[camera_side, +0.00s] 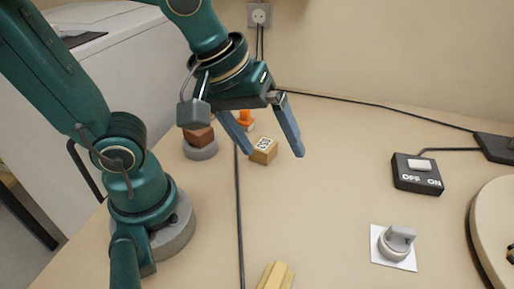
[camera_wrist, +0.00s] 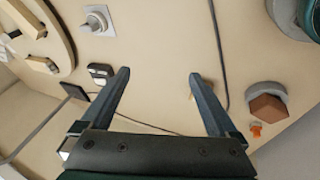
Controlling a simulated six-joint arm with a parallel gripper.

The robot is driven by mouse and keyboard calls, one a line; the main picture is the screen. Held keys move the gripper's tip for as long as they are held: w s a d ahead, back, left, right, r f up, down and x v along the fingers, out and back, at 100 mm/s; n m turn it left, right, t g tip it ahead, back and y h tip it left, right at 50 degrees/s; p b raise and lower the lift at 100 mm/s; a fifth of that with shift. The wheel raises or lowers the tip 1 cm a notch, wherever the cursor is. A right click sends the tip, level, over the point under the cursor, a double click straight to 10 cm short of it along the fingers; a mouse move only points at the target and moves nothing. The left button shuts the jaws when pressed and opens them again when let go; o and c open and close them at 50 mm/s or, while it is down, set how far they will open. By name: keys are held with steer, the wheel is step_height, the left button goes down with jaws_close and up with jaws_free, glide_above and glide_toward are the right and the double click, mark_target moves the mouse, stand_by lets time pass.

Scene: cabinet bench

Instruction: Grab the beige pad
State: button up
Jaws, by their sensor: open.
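My gripper (camera_side: 274,153) is open, pointing down, with its two blue-grey fingers wide apart; it also shows in the wrist view (camera_wrist: 160,73) with nothing between the fingers. No thing is plainly a beige pad. The nearest match is a small tan block (camera_side: 263,151) with a printed white label, on the bench. In the side view it appears between the fingertips, but I cannot tell whether it is truly between or behind them. In the wrist view it is mostly hidden by the right finger.
A brown block (camera_side: 198,137) sits on a grey round stand (camera_side: 201,152), near an orange piece (camera_side: 245,120). A switch box (camera_side: 416,174), a knob on a white plate (camera_side: 394,243), a round board (camera_side: 497,224) and a yellow block (camera_side: 275,277) lie around. A cable crosses the bench.

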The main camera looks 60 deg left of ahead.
mark_target(276, 278)
steer(key=s+d+f+g, duration=0.1)
steer(key=d+f, duration=0.2)
steer(key=d, duration=0.1)
steer(key=s+d+f+g, duration=0.2)
steer(key=d+f, duration=0.2)
steer(key=s+d+f+g+y, duration=0.1)
steer(key=s+d+f, duration=0.1)
steer(key=d+f, duration=0.1)
steer(key=shift+s+d+f+g, duration=0.15)
steer(key=shift+d+f+g, duration=0.25)
steer(key=shift+d, duration=0.25)
steer(key=shift+f, duration=2.45)
steer(key=c, duration=1.5)
steer(key=shift+o, duration=0.2)
steer(key=shift+r, duration=0.1)
